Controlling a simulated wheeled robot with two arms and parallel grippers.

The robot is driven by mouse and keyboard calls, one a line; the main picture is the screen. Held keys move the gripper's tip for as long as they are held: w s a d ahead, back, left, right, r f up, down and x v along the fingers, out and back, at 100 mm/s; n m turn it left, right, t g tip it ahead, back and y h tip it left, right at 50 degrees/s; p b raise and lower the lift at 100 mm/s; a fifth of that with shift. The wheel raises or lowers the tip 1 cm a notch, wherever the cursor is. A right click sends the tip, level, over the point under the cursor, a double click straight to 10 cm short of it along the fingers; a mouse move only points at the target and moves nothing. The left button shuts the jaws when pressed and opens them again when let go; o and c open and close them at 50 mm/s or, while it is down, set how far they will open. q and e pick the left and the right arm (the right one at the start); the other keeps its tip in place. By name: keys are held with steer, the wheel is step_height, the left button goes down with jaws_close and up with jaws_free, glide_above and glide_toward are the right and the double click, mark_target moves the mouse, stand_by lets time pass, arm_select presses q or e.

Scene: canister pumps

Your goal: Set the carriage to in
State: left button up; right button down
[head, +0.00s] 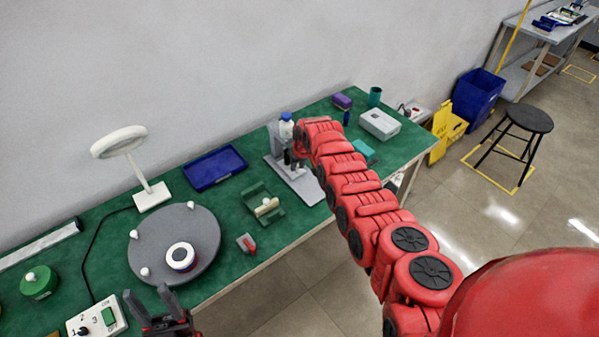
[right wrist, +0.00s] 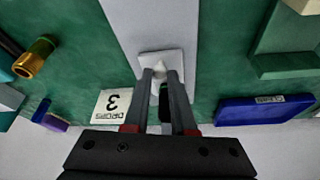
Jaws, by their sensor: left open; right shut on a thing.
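A grey stand (head: 291,180) with a flat base and an upright is near the back middle of the green bench, with a blue and white canister (head: 287,127) at its top. My right arm reaches to it and hides part of it. In the right wrist view my right gripper (right wrist: 160,82) is shut on a small pale knob (right wrist: 160,72) on a whitish square piece (right wrist: 152,59), over a long grey strip (right wrist: 150,25). I cannot tell how far in or out the carriage is. My left gripper (head: 158,306) is open and empty at the bench's front edge.
A grey round turntable (head: 205,245), a blue tray (head: 215,167), a green holder (head: 257,192) and a red-tipped block (head: 247,243) lie left of the stand. A white box (head: 380,124) is to its right.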

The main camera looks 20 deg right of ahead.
steer(key=c, duration=1)
jaws_free()
steer(key=shift+c, duration=0.2)
steer(key=o, duration=0.3)
steer(key=shift+w+a, duration=0.1)
steer(key=shift+a, duration=0.05)
steer(key=shift+r, duration=0.1)
